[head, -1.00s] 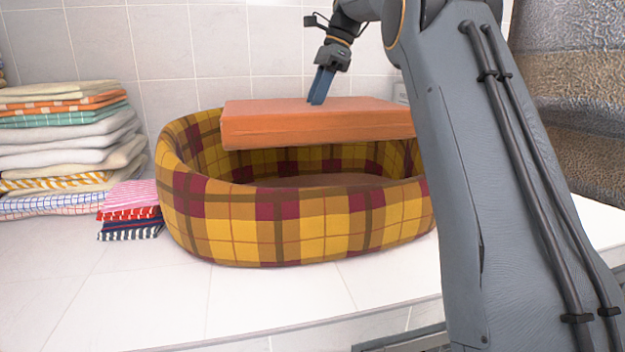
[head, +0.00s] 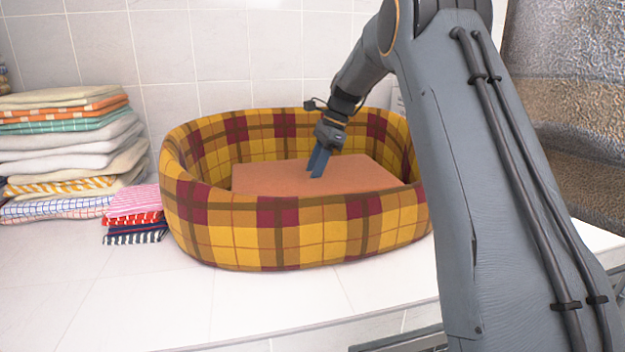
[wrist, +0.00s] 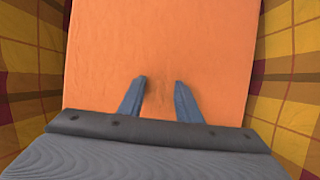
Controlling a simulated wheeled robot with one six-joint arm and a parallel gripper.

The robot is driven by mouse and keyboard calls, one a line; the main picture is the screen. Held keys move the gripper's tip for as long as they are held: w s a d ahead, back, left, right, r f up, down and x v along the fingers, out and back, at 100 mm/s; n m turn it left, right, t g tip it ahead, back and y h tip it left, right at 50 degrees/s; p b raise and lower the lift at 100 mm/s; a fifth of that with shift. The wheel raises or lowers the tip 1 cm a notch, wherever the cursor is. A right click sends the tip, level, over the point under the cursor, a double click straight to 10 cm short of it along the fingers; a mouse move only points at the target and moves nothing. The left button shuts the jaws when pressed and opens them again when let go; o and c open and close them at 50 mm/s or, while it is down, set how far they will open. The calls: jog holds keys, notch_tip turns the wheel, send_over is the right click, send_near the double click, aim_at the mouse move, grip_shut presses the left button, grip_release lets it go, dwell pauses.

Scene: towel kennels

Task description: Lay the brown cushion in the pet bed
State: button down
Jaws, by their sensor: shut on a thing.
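The brown cushion (head: 270,176) is a flat orange-brown slab. In the head view it lies inside the plaid pet bed (head: 330,238), below the rim, and the near wall hides its lower edge. My gripper (head: 317,174) reaches down into the bed with its blue fingertips at the cushion's top face. In the wrist view the cushion (wrist: 160,45) runs between the bed's walls (wrist: 25,85), and my gripper (wrist: 160,82) has its two fingers against its top, with pinched fabric between them. I cannot tell whether the cushion's underside touches the bed floor.
A tall stack of folded towels (head: 70,150) stands left of the bed. A smaller stack of striped cloths (head: 133,215) sits close to the bed's left side. The white tiled counter (head: 130,300) is clear in front. A tiled wall (head: 230,50) is behind.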

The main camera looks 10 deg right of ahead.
jog(key=shift+f, duration=0.9)
jog(key=shift+f, duration=0.15)
jog(key=c, duration=1.3)
grip_release()
jog(key=b+v, duration=0.3)
jog(key=v, duration=0.9)
